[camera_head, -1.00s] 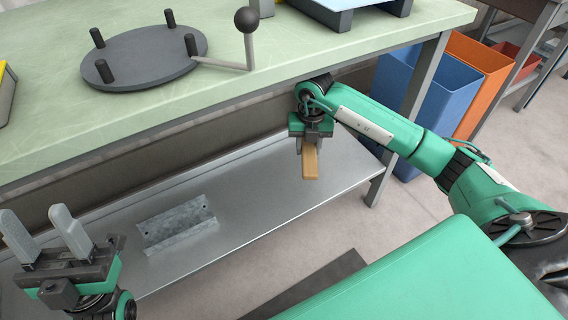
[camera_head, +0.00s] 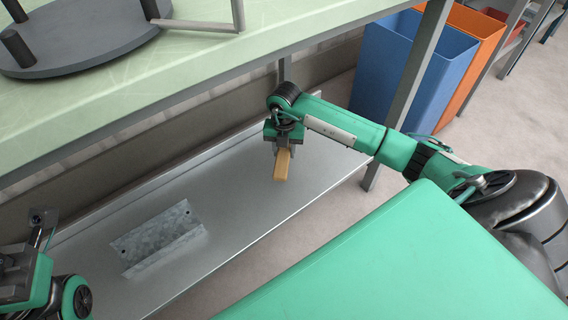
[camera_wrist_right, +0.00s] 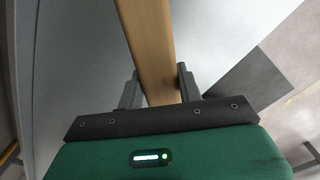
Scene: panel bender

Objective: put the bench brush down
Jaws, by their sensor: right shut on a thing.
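My right gripper (camera_head: 283,147) is shut on the bench brush (camera_head: 282,165), of which a plain tan wooden block shows. In the right wrist view the brush (camera_wrist_right: 148,45) runs up out of the frame between the two grey fingers (camera_wrist_right: 158,88). The bristles cannot be made out. The gripper is over the right part of the grey metal lower shelf (camera_head: 245,205), below the bench top; whether the brush touches the shelf cannot be told. My left gripper (camera_head: 40,230) is at the left edge, partly cut off, with nothing seen in it.
A bent galvanised sheet piece (camera_head: 160,238) lies on the shelf left of the brush. The pale green bench top (camera_head: 220,50) overhangs the shelf, with a round dark plate (camera_head: 85,40) on it. A table leg (camera_head: 415,80) and blue bin (camera_head: 385,70) stand to the right. The shelf between is clear.

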